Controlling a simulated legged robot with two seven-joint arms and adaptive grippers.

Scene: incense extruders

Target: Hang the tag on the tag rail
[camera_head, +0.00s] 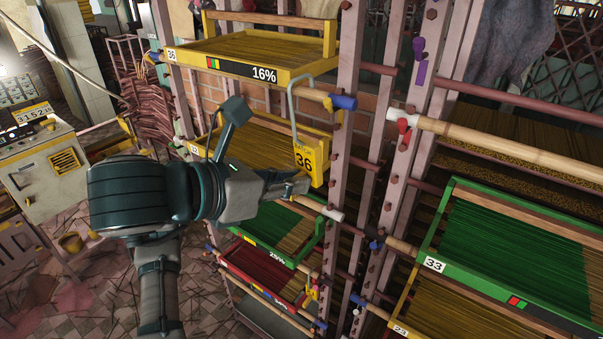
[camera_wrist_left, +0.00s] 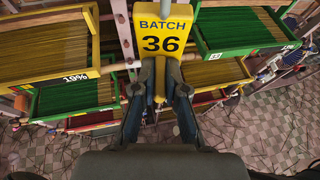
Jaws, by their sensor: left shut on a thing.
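The yellow tag reading "BATCH 36" (camera_head: 306,163) hangs upright below a grey hook (camera_head: 292,105). It also shows large in the left wrist view (camera_wrist_left: 161,36). My left gripper (camera_head: 300,184) is shut on the tag's lower part; its two fingers (camera_wrist_left: 160,88) pinch it from both sides. The hook's bend is level with a bamboo rail with a blue end cap (camera_head: 343,102), below the yellow tray marked 36 and 16% (camera_head: 287,78). The hook overlaps the rail in the picture; I cannot tell whether it rests on it. My right gripper is not in view.
Pink rack posts (camera_head: 347,150) stand just right of the tag. A green tray marked 33 (camera_head: 440,242) and a white-capped bamboo rail (camera_head: 470,135) are on the right. More trays sit below my gripper. A control box (camera_head: 40,165) stands at the left.

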